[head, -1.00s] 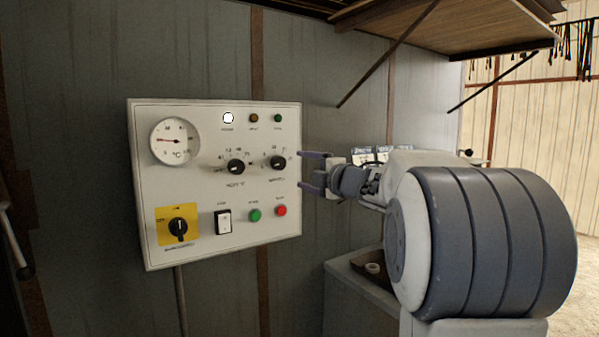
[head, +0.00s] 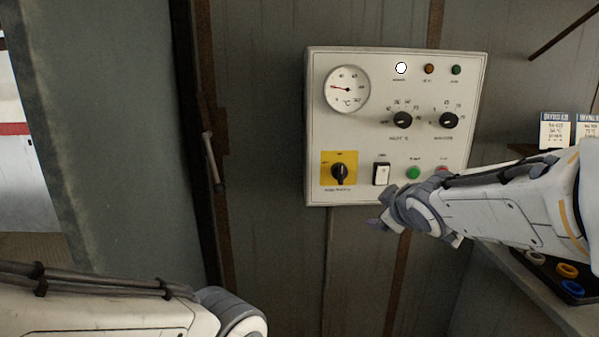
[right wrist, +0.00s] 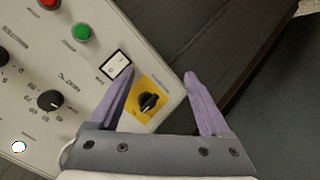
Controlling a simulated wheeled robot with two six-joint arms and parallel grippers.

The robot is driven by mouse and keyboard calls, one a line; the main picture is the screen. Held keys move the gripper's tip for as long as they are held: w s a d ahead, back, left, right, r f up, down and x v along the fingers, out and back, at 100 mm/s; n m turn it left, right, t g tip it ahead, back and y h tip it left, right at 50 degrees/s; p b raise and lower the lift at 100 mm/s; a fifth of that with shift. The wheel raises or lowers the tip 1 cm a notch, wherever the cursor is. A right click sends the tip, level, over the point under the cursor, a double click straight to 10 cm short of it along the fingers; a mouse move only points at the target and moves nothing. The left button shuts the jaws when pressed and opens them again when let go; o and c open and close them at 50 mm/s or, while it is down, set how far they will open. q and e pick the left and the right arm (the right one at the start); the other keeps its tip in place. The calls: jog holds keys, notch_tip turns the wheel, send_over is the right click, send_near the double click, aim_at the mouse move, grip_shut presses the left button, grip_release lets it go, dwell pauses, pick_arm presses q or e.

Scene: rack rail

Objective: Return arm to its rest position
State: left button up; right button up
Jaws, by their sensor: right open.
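My right gripper (head: 376,222) is below the lower edge of the white control panel (head: 400,140) in the head view, its arm coming in from the right. In the right wrist view its two purple fingers (right wrist: 158,84) are apart with nothing between them held; the panel's black rotary switch on a yellow plate (right wrist: 148,103) shows beyond them. That switch also shows in the head view (head: 339,173). My left arm shows at the lower left of the head view, but its gripper is out of the picture.
The panel carries a dial gauge (head: 347,90), two black knobs, a white rocker switch (head: 381,174), a green button (head: 413,173) and a lit white lamp (head: 401,68). A shelf with coloured rings (head: 567,271) is at the lower right. A door handle (head: 211,160) is left of the panel.

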jog(key=s+a+f+m+g+y, duration=0.1)
jog(key=s+a+f+g, duration=0.3)
jog(key=s+a+f, duration=0.45)
jog(key=s+a+f+g, duration=0.1)
jog(key=s+f+g, duration=0.1)
jog(key=s, duration=0.6)
jog(key=s+a+f+g+p, duration=0.1)
jog(key=s+a+f+g, duration=0.1)
jog(key=s, duration=0.6)
jog(key=s+a+f+m+g, duration=0.1)
jog(key=s+f+g, duration=0.2)
jog(key=s, duration=0.4)
jog(key=shift+s+a+f+g, duration=0.15)
jog(key=shift+s+a+g, duration=0.1)
jog(key=shift+s+g, duration=0.2)
jog(key=shift+w, duration=0.1)
